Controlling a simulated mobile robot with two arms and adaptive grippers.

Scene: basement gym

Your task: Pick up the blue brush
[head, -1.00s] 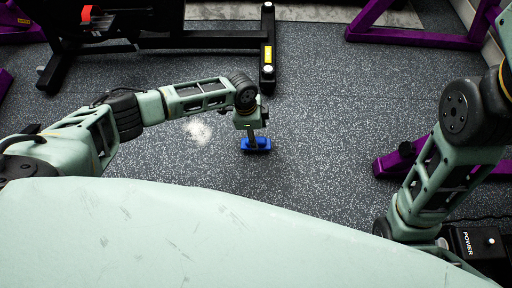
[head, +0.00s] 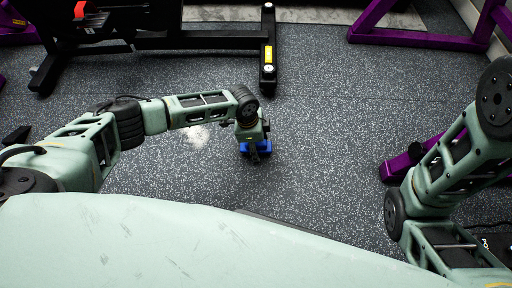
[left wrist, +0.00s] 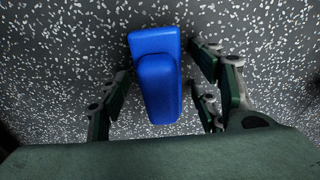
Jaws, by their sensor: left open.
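The blue brush (head: 263,147) lies on the speckled grey floor, partly hidden under my left gripper (head: 254,156) in the head view. In the left wrist view the blue brush (left wrist: 157,80) shows between the spread fingers of my left gripper (left wrist: 160,92). The fingers stand to either side of it with gaps, and the gripper is open. The brush's bristles are not visible. My right arm shows at the right of the head view, but its gripper is out of the picture.
A pale powdery patch (head: 196,137) lies on the floor left of the brush. A black machine frame (head: 268,60) with a yellow label stands behind. Purple frames (head: 395,165) stand at the right and back right. The floor between them is clear.

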